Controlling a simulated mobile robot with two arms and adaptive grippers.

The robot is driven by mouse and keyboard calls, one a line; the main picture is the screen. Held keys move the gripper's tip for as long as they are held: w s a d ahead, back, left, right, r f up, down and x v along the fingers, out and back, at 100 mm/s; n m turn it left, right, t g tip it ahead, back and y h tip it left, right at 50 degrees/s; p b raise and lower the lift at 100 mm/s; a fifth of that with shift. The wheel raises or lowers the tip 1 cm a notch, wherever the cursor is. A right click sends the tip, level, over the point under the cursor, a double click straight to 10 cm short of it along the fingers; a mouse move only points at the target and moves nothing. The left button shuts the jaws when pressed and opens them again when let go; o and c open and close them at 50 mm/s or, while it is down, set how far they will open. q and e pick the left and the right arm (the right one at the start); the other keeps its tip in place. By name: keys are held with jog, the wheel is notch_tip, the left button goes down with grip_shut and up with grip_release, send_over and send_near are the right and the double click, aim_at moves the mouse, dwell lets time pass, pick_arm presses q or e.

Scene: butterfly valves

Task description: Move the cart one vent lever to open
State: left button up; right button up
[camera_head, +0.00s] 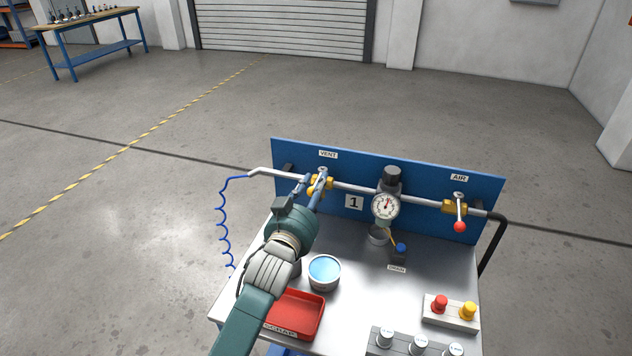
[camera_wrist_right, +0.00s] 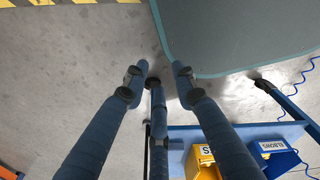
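Cart one has a blue back panel (camera_head: 420,190) with a "1" plate and a pipe along it. The vent valve (camera_head: 329,184), with a brass body, sits on the pipe under the VENT label (camera_head: 328,154). Its silver lever is partly hidden by my left gripper (camera_head: 310,190), whose blue fingers are around or beside it. I cannot tell whether they are closed on the lever. My right gripper (camera_wrist_right: 158,78) shows in the right wrist view with its fingers apart and nothing between them, above the floor.
A gauge (camera_head: 386,206) and the air valve (camera_head: 455,208) with a red-tipped lever are further right on the pipe. A blue-filled cup (camera_head: 324,271), red scrap tray (camera_head: 310,312) and button box (camera_head: 452,311) stand on the cart top. Yellow and blue bins show in the right wrist view.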

pick_arm(q)
jog(key=shift+w+d, duration=0.1)
jog(key=shift+w, duration=0.3)
jog(key=shift+c, duration=0.6)
grip_shut()
pick_arm(e)
jog(key=shift+s+d, duration=0.45)
jog(key=shift+d, duration=0.1)
jog(key=shift+w+r, duration=0.1)
